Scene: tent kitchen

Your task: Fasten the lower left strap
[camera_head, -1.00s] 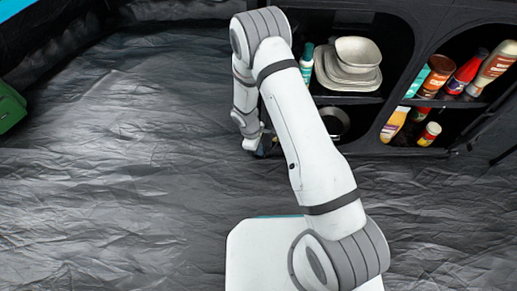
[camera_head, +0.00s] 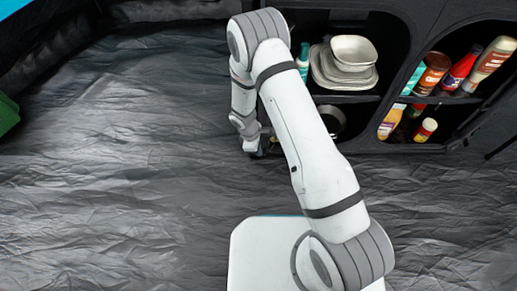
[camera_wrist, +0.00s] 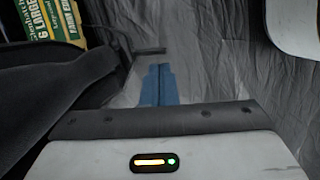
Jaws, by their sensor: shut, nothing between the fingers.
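My gripper shows in the wrist view as two blue fingers (camera_wrist: 158,84) held together with nothing between them. In the head view my gripper (camera_head: 258,149) is low, beside the lower left corner of the black cupboard (camera_head: 374,147), partly hidden by my wrist. In the wrist view a thin dark strip (camera_wrist: 149,51) lies just beyond the fingertips, reaching out from the cupboard side. I cannot tell whether it is the lower left strap or part of the frame. No strap shows clearly in the head view.
The cupboard holds pale bowls and plates (camera_head: 345,66), a pan (camera_head: 333,121) and several bottles (camera_head: 459,72). A yellow-green box (camera_wrist: 37,33) stands at the left in the wrist view. The wrinkled grey floor (camera_head: 110,160) is clear to the left.

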